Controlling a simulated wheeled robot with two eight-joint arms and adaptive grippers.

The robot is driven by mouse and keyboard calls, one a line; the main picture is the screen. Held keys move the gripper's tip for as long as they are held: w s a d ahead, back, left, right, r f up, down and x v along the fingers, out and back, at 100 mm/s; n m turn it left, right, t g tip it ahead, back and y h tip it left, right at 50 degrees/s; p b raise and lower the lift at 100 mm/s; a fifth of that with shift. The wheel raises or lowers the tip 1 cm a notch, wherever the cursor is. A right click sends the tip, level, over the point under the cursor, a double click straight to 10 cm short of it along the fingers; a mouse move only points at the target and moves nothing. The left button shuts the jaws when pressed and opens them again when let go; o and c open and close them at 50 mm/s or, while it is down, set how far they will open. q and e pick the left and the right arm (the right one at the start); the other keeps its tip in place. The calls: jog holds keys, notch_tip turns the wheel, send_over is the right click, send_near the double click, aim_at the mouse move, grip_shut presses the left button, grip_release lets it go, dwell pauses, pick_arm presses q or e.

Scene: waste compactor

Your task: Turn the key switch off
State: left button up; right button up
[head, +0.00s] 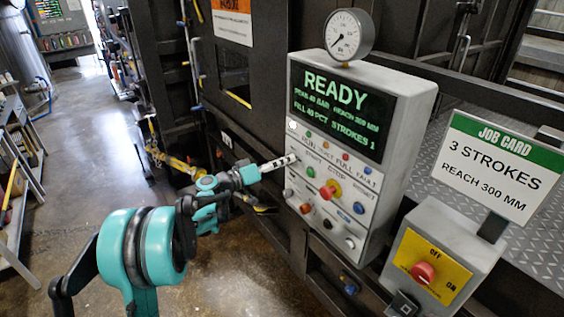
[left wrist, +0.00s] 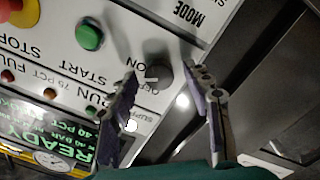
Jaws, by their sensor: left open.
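The key switch (left wrist: 158,77) shows in the left wrist view as a dark round knob on the light grey panel, beside the printed words ON and OFF. Its exact setting is hard to read. In the head view it is hidden behind my gripper. My left gripper (head: 290,160) is at the left edge of the control box (head: 415,92), below the display. In the left wrist view the left gripper (left wrist: 168,92) is open and empty, one finger on either side of the knob in the picture. I cannot tell whether they touch it. My right gripper is not in view.
The display (head: 342,100) reads READY. A green START button (left wrist: 90,37) and a red mushroom stop button (head: 329,190) are close by on the panel. A pressure gauge (head: 349,35) tops the box. A red switch (head: 423,272) on a yellow plate and a job card (head: 493,168) stand right.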

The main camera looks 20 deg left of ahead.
pick_arm(q)
grip_shut()
jog(key=shift+n, duration=0.3)
jog(key=n+b, duration=0.4)
jog(key=n, duration=0.7)
jog(key=shift+f+n+b, duration=0.15)
jog(key=shift+n+b, duration=0.15)
jog(key=shift+b, duration=0.1)
dwell(0.5)
grip_release()
